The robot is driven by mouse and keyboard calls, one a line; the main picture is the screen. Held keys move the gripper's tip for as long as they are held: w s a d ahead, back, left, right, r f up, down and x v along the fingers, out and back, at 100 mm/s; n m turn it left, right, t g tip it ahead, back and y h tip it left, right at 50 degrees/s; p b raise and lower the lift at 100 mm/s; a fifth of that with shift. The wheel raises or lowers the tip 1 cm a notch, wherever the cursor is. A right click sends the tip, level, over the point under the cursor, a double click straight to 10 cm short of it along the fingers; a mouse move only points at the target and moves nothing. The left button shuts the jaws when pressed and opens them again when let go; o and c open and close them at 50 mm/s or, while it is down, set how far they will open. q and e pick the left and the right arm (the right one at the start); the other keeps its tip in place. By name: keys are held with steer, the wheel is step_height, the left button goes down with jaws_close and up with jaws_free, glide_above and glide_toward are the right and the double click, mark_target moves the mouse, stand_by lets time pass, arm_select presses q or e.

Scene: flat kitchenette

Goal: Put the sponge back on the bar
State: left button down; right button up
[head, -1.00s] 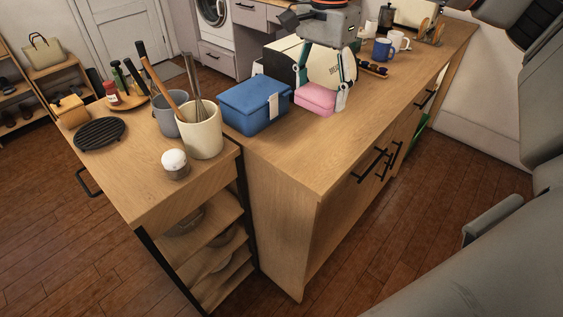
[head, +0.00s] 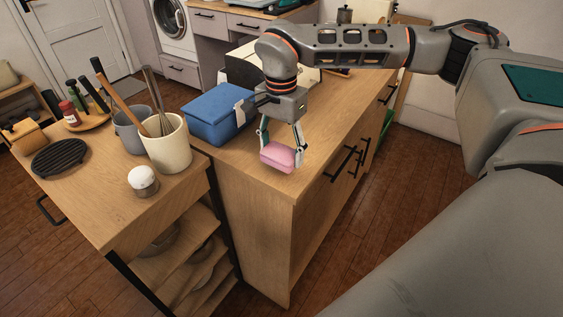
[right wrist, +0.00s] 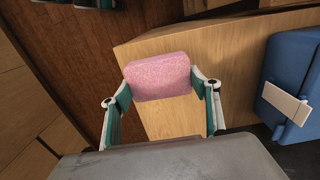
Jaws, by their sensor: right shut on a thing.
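The sponge is a pink block (head: 277,157) in the head view, over the near end of the wooden counter (head: 250,178). My right gripper (head: 279,150) is shut on it, with one finger at each side. In the right wrist view the sponge (right wrist: 158,77) sits between the two fingertips (right wrist: 160,88), with the counter top (right wrist: 222,45) below it. I cannot tell exactly how high it is above the top. My left gripper is not in view.
A blue box (head: 217,113) stands on the counter just left of my right gripper. Black handles (head: 346,162) stick out from the counter's front.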

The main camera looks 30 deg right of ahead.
mark_target(281, 163)
step_height(281, 163, down, 4)
steer(key=shift+f, duration=0.15)
stand_by(0.3)
steer(key=o, duration=1.1)
steer(key=shift+f, duration=0.1)
steer(key=shift+o, duration=0.2)
